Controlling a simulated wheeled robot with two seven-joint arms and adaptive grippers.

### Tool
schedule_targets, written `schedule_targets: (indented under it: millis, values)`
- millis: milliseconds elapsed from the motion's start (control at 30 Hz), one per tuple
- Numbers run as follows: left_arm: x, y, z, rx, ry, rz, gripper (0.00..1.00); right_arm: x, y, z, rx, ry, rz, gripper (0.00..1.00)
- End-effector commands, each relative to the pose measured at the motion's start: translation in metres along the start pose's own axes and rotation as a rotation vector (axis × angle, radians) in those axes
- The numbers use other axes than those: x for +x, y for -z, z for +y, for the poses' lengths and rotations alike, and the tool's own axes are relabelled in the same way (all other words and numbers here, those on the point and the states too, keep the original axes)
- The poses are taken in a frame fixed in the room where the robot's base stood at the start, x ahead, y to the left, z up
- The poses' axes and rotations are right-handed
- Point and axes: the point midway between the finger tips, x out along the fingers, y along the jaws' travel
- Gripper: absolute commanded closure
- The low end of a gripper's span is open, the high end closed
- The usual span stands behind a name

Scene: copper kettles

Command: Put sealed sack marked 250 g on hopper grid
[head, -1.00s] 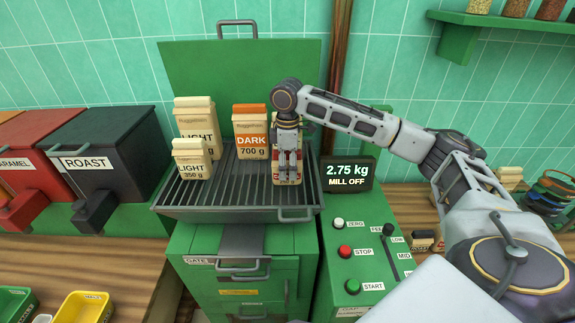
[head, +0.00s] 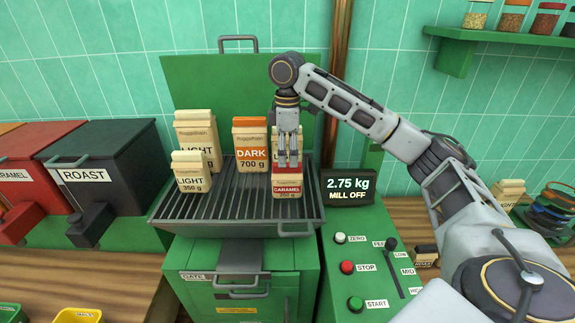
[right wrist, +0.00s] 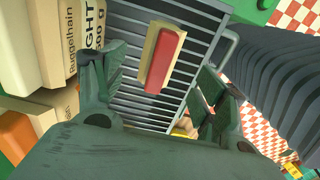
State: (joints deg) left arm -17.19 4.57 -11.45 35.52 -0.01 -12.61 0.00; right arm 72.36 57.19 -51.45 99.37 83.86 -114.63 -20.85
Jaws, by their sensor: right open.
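A sack with a red band and a CARAMEL label (head: 288,187) stands upright on the dark hopper grid (head: 225,207), at its right side. Its weight marking is not readable. My right gripper (head: 287,163) points down at the top of this sack. In the right wrist view its open fingers (right wrist: 150,80) are spread apart, with the sack's cream and red top (right wrist: 166,55) showing between and beyond them. I cannot tell whether they touch it. My left gripper is out of view.
DARK 700 g (head: 251,153), LIGHT 350 g (head: 190,181) and a larger LIGHT sack (head: 196,128) also stand on the grid. A display (head: 347,187) reads 2.75 kg, MILL OFF. ROAST (head: 105,170) and CARAMEL bins stand left. The grid's front is clear.

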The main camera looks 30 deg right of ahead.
Motion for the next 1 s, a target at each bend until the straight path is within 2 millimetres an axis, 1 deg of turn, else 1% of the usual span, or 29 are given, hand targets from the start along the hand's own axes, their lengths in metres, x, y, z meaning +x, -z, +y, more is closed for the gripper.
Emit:
schedule_targets:
  millis: [33,133,400,1000]
  values:
    - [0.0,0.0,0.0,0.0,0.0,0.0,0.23,-0.008,0.001,0.0,-0.001,-0.002,0.002,0.28]
    - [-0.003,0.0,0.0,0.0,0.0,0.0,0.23,-0.016,0.0,0.0,0.0,-0.003,0.0,0.28]
    - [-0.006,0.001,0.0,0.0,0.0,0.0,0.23,-0.028,0.0,0.0,0.0,-0.002,0.0,0.28]
    - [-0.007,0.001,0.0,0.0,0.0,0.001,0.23,-0.03,0.0,0.0,0.0,-0.001,0.0,0.28]
